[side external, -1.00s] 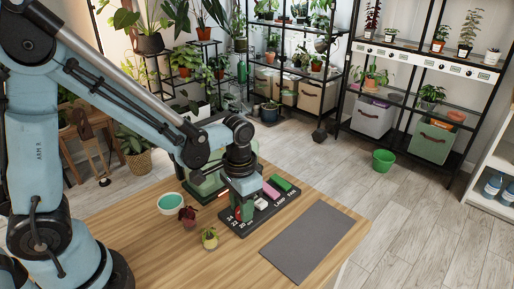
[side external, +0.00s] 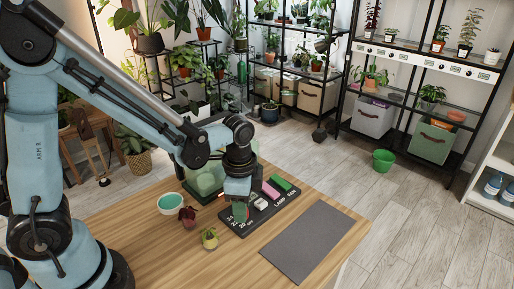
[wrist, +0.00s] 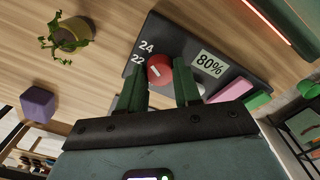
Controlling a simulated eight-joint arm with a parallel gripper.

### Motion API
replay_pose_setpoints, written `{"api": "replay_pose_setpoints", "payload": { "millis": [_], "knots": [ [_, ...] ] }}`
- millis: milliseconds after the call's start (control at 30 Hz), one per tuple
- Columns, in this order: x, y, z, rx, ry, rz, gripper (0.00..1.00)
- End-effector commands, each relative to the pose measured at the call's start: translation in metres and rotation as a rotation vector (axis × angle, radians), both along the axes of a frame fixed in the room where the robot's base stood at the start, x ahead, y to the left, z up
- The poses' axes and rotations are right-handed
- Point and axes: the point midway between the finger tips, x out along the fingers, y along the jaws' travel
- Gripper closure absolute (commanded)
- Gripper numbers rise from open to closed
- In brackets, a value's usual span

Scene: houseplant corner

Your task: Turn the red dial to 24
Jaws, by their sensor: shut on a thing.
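The red dial (wrist: 160,69) sits on a dark control panel (wrist: 213,42) in the wrist view, with a short pale mark on its top. The printed numbers 24 and 22 show just left of it. My gripper (wrist: 158,84) has its two green fingers on either side of the dial, shut on it. In the side view my gripper (side external: 238,203) reaches down over the left end of the panel (side external: 262,215) and hides the dial. I cannot tell exactly which number the mark points to.
A display reading 80% (wrist: 209,64) sits beside the dial. Pink (side external: 271,190) and green (side external: 281,183) switches are further along the panel. A grey mat (side external: 308,242) lies empty at right.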

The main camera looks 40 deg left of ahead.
Motion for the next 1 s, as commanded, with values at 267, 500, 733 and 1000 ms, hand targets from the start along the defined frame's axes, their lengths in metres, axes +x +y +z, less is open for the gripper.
{"api": "replay_pose_setpoints", "payload": {
  "millis": [267, 500, 733, 1000],
  "knots": [
    [0.0000, -0.0001, 0.0004, -0.001, 0.001, -0.030, 0.97],
    [0.0000, -0.0001, 0.0003, -0.001, 0.001, -0.030, 0.97],
    [-0.0001, -0.0001, 0.0002, -0.001, 0.001, -0.029, 0.56],
    [0.0001, -0.0001, 0.0029, 0.000, 0.000, -0.028, 0.56]
  ]
}}
